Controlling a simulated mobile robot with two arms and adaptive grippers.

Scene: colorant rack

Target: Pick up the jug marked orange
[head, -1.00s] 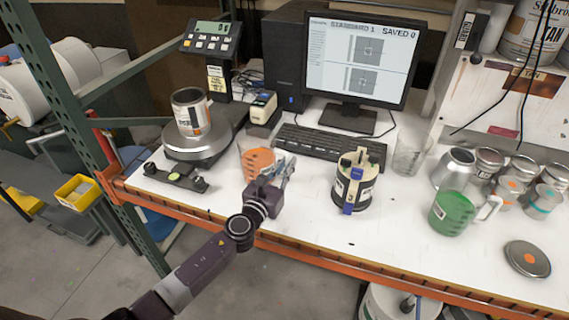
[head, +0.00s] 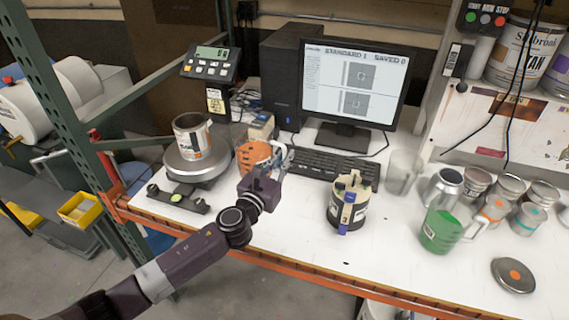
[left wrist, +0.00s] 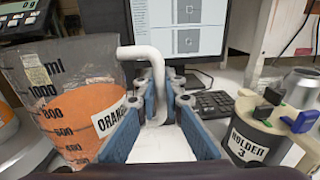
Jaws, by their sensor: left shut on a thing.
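The orange jug (head: 252,155) is a clear measuring jug with orange contents. My left gripper (head: 274,160) is shut on the jug's white handle (left wrist: 157,85), which passes between the blue fingers. The jug appears held above the table, in front of the small boxed device. My right gripper is not in view.
A scale (head: 198,162) with a can stands left of the jug. The keyboard (head: 325,166) and monitor (head: 352,82) are behind. A container labelled HOLDER 3 (head: 348,203), a green jug (head: 440,230) and several cans stand to the right. The front middle of the table is clear.

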